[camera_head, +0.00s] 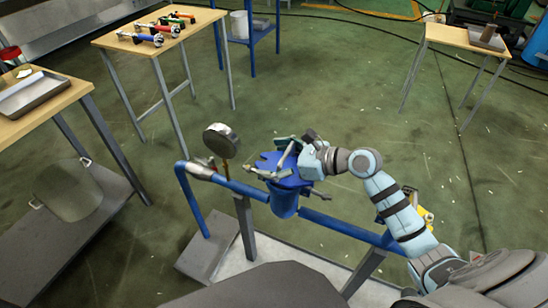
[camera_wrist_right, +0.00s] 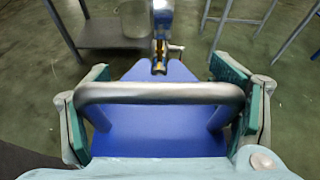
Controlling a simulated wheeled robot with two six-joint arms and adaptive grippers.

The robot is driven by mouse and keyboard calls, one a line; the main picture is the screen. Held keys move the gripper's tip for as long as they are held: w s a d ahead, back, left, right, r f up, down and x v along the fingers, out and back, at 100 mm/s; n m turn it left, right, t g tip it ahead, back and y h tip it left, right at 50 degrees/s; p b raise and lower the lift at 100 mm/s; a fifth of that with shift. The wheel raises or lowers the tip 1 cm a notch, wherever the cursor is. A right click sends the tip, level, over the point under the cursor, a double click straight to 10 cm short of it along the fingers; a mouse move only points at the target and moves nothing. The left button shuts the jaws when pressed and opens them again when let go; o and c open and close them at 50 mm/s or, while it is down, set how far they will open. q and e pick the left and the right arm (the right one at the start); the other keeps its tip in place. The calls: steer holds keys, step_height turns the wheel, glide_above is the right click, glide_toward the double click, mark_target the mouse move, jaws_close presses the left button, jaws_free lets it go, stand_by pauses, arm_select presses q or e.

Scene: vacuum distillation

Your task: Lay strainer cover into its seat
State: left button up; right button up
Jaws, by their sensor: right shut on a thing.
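The strainer cover is a blue plate (camera_wrist_right: 150,138) with a grey metal bar handle (camera_wrist_right: 160,93) in the right wrist view. My right gripper (camera_wrist_right: 160,100) has its teal-padded fingers at the two ends of this handle and is shut on it. In the head view the right gripper (camera_head: 292,152) is over the blue strainer body (camera_head: 284,206), with the blue cover (camera_head: 268,161) below it at the body's top. The gripper and wrist partly hide the cover and the seat, so I cannot tell whether the cover touches the seat. My left gripper is not in view.
A blue pipe (camera_head: 340,226) runs through the strainer on a stand, with a round gauge (camera_head: 221,140) at left. Tables stand around: one with coloured tools (camera_head: 155,30), one with a metal tray (camera_head: 31,92), one at right (camera_head: 455,38).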

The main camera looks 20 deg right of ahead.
steer(key=shift+f+b, duration=0.7)
steer(key=shift+f, duration=0.1)
steer(key=o, duration=2)
steer(key=shift+r, duration=0.1)
steer(key=shift+c, duration=0.2)
steer(key=shift+s, duration=0.1)
steer(key=v, duration=0.7)
steer(key=shift+s+d+r, duration=0.1)
steer(key=shift+s, duration=0.1)
